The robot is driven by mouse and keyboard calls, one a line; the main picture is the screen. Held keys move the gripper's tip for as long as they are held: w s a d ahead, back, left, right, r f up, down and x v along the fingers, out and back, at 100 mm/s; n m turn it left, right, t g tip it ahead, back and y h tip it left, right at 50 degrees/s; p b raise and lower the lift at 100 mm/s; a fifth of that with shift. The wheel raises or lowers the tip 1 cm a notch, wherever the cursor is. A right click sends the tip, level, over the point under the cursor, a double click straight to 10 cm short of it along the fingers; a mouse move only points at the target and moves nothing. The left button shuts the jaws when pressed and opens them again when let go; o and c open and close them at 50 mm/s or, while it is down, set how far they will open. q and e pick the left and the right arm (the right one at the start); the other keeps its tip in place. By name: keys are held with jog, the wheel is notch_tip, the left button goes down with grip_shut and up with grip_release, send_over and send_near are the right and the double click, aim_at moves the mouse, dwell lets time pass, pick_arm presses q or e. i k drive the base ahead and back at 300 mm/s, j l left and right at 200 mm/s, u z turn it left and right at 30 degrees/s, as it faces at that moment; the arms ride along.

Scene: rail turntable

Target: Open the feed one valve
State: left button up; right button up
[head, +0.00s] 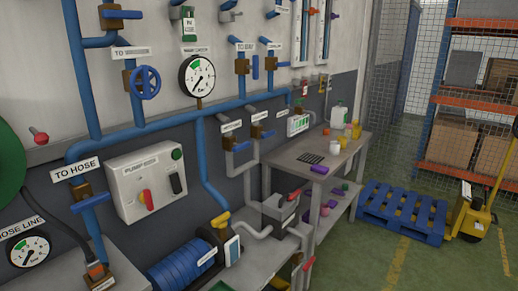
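No label that I can read says feed one. Two small valves with blue handles, one on the left (241,147) and one on the right (267,135), sit on grey pipes below the blue main pipe. White labels are by them, too small to read. Two blue-handled valves, a left one (241,66) and a right one (271,63), stand above the main pipe; the left one's label seems to read "TO BAY". A blue handwheel valve (147,82) is left of the gauge. The "TO HOSE" valve (90,202) has a blue lever. Neither gripper is in view.
A pressure gauge (197,76) and a pump box (146,183) with red and black switches are on the wall. A blue motor (183,268) stands low in front. A bench (335,158) with bottles, a blue pallet (402,212) and a yellow pallet truck (472,214) are right. Green floor is open between.

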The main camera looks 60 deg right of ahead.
aim_at(237, 147)
jog(key=z, duration=1.8)
jog(key=u, duration=0.7)
jog(key=i+l+u, duration=0.2)
jog(key=l+u, duration=0.2)
jog(key=i+l+u, duration=0.1)
jog(key=l+u, duration=0.65)
jog(key=l, duration=0.15)
jog(key=i, duration=0.05)
